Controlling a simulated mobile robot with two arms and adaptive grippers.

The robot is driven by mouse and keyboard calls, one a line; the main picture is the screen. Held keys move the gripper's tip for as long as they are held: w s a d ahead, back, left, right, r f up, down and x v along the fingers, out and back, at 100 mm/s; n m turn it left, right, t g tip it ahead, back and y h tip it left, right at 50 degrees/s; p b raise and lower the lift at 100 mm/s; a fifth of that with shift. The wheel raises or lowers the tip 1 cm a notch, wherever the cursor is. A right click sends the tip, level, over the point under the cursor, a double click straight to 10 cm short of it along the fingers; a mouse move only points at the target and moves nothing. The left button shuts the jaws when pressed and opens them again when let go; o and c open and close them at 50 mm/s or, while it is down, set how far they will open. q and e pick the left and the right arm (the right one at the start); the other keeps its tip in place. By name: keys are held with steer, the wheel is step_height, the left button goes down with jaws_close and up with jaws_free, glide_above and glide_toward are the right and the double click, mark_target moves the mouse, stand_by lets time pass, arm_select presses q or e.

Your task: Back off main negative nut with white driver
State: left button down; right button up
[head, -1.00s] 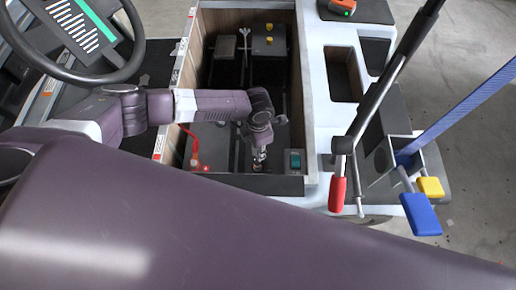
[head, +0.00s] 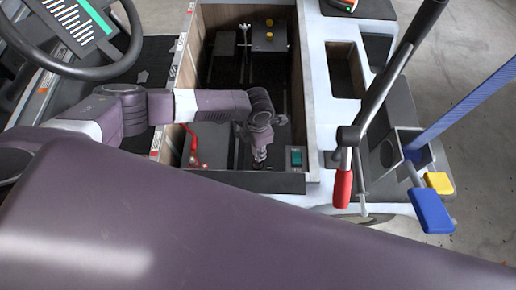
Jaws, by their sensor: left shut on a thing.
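My left gripper (head: 260,156) points down into the open wood-lined compartment (head: 303,72), near its front end. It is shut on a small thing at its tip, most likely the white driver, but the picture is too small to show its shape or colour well. The main negative nut cannot be made out; the gripper and arm cover that spot. A red cable end (head: 194,160) lies left of the gripper. My right gripper is not in view.
A teal switch box (head: 295,157) sits close to the right of the gripper. A black box with yellow knobs (head: 269,38) stands at the compartment's back. A red-handled lever (head: 343,188), blue block (head: 432,210), yellow block (head: 439,183) and steering wheel (head: 128,45) surround it.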

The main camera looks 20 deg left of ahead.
arm_select(q)
steer(key=shift+r, duration=0.15)
steer(key=shift+r+p, duration=2.95)
steer(key=shift+r, duration=0.55)
